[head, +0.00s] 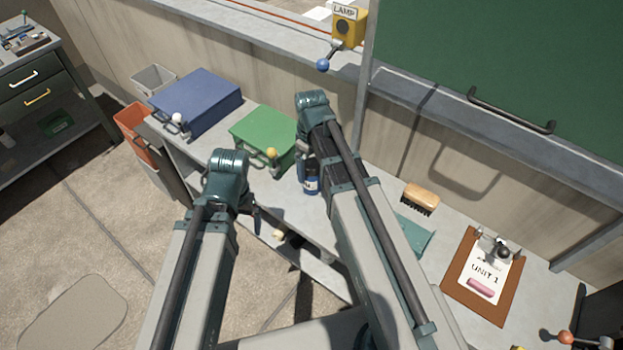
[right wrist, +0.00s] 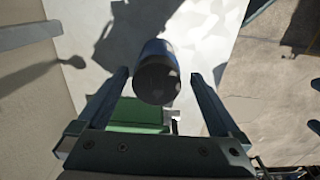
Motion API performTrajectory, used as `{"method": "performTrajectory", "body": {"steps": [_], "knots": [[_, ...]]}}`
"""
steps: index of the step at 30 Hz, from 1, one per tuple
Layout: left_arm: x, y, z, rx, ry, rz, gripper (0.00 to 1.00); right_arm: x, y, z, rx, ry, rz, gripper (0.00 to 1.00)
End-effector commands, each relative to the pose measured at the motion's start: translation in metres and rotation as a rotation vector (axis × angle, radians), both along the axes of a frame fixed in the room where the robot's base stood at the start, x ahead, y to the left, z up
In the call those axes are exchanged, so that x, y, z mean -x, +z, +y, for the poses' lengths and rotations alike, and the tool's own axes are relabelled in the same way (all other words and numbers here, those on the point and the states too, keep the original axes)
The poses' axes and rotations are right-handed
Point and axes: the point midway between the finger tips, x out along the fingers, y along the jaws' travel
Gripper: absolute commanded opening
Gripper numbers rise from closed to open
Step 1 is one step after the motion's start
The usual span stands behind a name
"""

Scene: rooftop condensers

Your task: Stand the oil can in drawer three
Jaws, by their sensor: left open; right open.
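A dark blue cylindrical can (head: 311,182) with a pale label stands on the grey bench, partly hidden behind my right arm; I take it for the oil can. In the right wrist view the can (right wrist: 157,72) shows dark end first, between the two fingers of my right gripper (right wrist: 159,76). The gripper is open, with a gap on each side of the can. My left gripper (head: 254,212) is open and empty at the bench's front edge, left of the can. A dark cabinet (head: 62,92) at far left has shut drawers with white and yellow handles; no drawer number is readable.
A blue case (head: 196,101) and a green case (head: 263,138) stand on the bench left of the can. A brush (head: 420,196) and a clipboard (head: 481,275) lie to the right. A lamp switch box (head: 347,26) sits on the ledge. Open floor lies before the cabinet.

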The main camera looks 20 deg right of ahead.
Motion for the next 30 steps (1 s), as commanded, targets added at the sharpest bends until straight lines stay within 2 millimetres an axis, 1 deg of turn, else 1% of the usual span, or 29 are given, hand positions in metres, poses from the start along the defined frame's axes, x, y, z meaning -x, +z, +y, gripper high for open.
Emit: {"method": "performTrajectory", "body": {"steps": [1,5,8,11,18,21,30], "knots": [[0.0,-0.005,0.0,0.0,0.0,0.0,1.0,0.0,-0.005,0.0,0.0,0.0,0.0,1.0],[0.0,-0.004,0.0,0.0,0.0,0.0,1.0,0.0,-0.004,0.0,0.0,0.0,0.0,1.0],[0.0,-0.008,0.0,0.0,0.0,0.0,1.0,0.0,-0.008,0.0,0.0,0.0,0.0,1.0],[0.0,-0.016,0.0,0.0,0.0,0.0,1.0,-0.001,-0.016,-0.001,0.0,0.0,0.0,1.0],[0.0,-0.046,0.0,0.0,0.0,0.0,1.0,-0.003,-0.046,-0.003,0.0,0.0,0.0,1.0],[0.0,-0.055,0.0,0.0,0.0,0.0,1.0,-0.002,-0.055,-0.003,0.0,0.0,0.0,1.0],[0.0,-0.055,0.0,0.0,0.0,0.0,1.0,-0.002,-0.055,-0.003,0.0,0.0,0.0,1.0]]}}
